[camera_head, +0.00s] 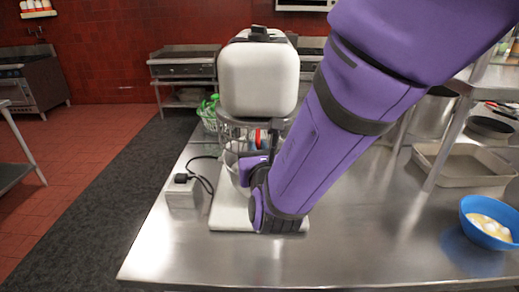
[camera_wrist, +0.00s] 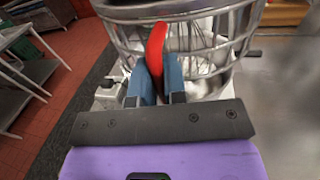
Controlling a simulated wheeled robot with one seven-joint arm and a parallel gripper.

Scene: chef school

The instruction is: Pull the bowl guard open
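The stand mixer has a white head (camera_head: 258,78) and a white base (camera_head: 232,212) on the steel counter. The bowl guard (camera_head: 228,131), a wire cage with a metal rim, hangs below the head. In the wrist view the guard (camera_wrist: 126,42) fills the top, with a whisk behind its wires. A red handle (camera_wrist: 156,44) is at the guard's front. My gripper (camera_wrist: 157,66) has its blue fingers on both sides of the handle, which fills the gap between them. In the head view my purple arm hides the right side of the guard and much of the bowl.
The counter's front (camera_head: 300,262) is clear.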

